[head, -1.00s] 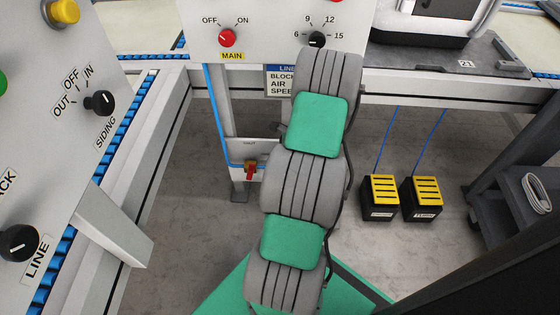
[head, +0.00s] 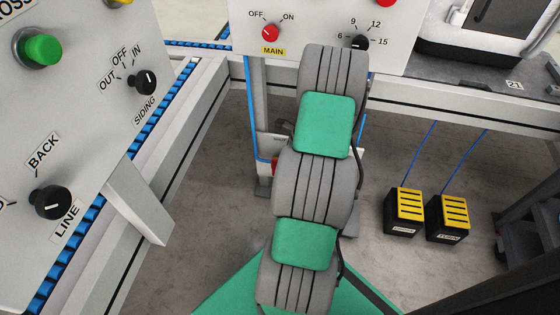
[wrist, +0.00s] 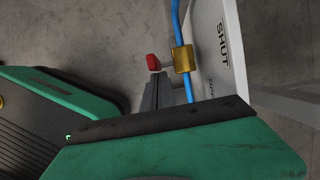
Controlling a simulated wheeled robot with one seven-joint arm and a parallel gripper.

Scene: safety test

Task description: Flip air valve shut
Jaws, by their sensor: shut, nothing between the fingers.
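The air valve has a brass body (wrist: 183,59) on a blue hose (wrist: 176,22) in the wrist view. Its red handle (wrist: 153,62) sticks out to the left of the body. A white plate (wrist: 222,60) marked SHUT is on the right of the valve. My gripper (wrist: 157,77) is shut and empty, its fingertips just below the red handle; I cannot tell whether they touch it. In the head view my arm hides most of the valve, and only a bit of red (head: 275,165) shows at the arm's left edge.
A control panel (head: 95,110) with knobs and a green button stands at the left. The MAIN panel (head: 310,28) is above. Two black and yellow foot pedals (head: 404,212) (head: 448,217) are on the floor at the right. A frame leg (head: 258,110) stands beside my arm.

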